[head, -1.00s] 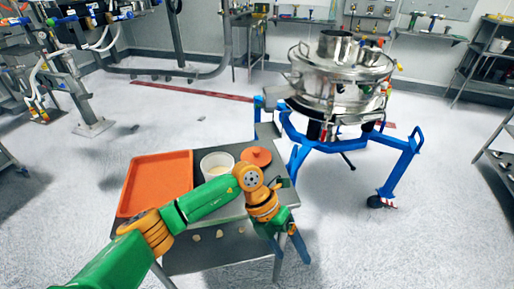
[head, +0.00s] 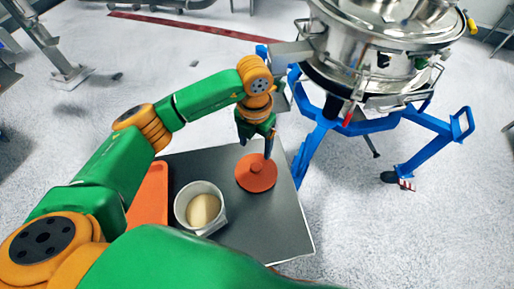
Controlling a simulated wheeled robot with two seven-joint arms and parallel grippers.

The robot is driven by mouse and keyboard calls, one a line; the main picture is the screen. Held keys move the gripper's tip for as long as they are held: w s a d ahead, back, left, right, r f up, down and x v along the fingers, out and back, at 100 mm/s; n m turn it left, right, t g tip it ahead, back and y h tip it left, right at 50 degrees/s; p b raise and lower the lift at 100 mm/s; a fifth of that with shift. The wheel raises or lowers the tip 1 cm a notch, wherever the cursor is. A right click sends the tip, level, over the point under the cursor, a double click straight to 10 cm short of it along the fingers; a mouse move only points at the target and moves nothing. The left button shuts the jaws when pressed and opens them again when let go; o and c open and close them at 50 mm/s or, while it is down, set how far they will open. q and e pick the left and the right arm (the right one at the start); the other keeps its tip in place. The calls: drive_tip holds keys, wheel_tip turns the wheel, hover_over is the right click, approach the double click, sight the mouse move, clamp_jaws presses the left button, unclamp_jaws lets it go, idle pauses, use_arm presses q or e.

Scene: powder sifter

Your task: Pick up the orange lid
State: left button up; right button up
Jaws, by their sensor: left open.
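The orange lid (head: 256,174), a round disc with a small knob on top, lies flat on the dark table (head: 281,233), near its far right side. My left gripper (head: 257,146) points down just above and behind the lid's knob in the head view. Its fingers are spread and hold nothing. I cannot tell whether a fingertip touches the lid. My right gripper is not in view.
A white container (head: 183,207) with a pale lump inside stands left of the lid. An orange tray (head: 147,203) lies at the table's left, partly hidden by my arm. The steel sifter (head: 340,52) on its blue frame (head: 437,125) stands close behind, right.

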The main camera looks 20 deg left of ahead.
sight(256, 166)
use_arm(q)
drive_tip(key=s+f+p, duration=0.1)
drive_tip(key=s+d+f+p, duration=0.1)
drive_tip(key=f+p, duration=0.1)
drive_tip(key=shift+s+f, duration=0.1)
drive_tip(key=shift+s, duration=0.25)
wheel_tip(256, 166, down, 3)
drive_tip(key=shift+w+r, duration=0.1)
drive_tip(key=shift+r, duration=0.05)
drive_tip(key=shift+w+a+f, duration=0.1)
drive_tip(key=shift+w+f, duration=0.15)
drive_tip(key=shift+w, duration=0.05)
drive_tip(key=shift+s+r, duration=0.15)
clamp_jaws()
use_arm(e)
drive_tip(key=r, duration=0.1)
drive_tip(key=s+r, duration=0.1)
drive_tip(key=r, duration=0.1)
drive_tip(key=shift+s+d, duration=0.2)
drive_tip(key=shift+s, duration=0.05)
